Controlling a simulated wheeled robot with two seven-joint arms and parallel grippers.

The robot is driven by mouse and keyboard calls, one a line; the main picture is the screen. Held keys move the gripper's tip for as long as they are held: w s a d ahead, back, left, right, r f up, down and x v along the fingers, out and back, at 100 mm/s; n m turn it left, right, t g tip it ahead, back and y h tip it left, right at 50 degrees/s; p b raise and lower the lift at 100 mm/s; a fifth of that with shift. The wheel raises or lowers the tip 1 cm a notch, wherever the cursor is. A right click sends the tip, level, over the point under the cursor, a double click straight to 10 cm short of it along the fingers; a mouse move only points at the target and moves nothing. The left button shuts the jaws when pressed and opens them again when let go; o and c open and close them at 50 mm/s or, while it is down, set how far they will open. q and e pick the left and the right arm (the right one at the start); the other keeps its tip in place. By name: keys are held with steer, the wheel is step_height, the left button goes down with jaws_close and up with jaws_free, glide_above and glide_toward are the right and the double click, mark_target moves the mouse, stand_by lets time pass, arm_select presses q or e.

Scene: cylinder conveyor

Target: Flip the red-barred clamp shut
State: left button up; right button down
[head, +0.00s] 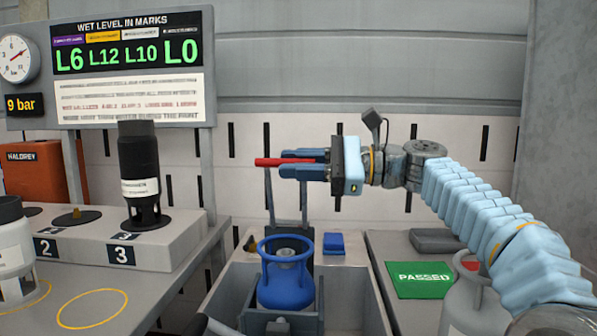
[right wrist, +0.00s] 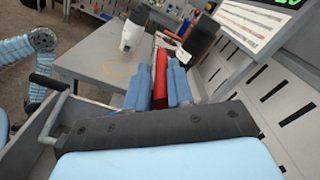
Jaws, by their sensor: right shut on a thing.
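The red bar (head: 268,162) of the clamp is level at the top of two thin grey uprights (head: 270,195), raised above and behind the blue cylinder. My right gripper (head: 287,164) comes in from the right and is shut on the red bar; the bar's left end sticks out past the fingers. In the right wrist view, the red bar (right wrist: 160,78) shows between the two blue fingers. The blue cylinder (head: 284,285) with its ring collar stands upright in a grey bay (head: 232,290) below. My left gripper is out of view.
A black device (head: 139,175) stands on the numbered grey ledge (head: 168,245) at the left. A white cylinder (head: 12,245) is at the left edge. At the right are a green PASSED mat (head: 419,280) and a grey cylinder (head: 470,300). A blue block (head: 334,244) lies behind the bay.

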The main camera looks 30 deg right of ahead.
steer(key=shift+s+a+f+n+b, duration=0.2)
steer(key=shift+s+f+n+b, duration=0.15)
steer(key=shift+s+n+b, duration=0.05)
steer(key=c, duration=1.1)
jaws_free()
steer(key=shift+d, duration=0.1)
steer(key=v, duration=1.3)
steer(key=shift+d+p, duration=0.25)
steer(key=shift+p, duration=0.2)
steer(key=shift+s, duration=0.15)
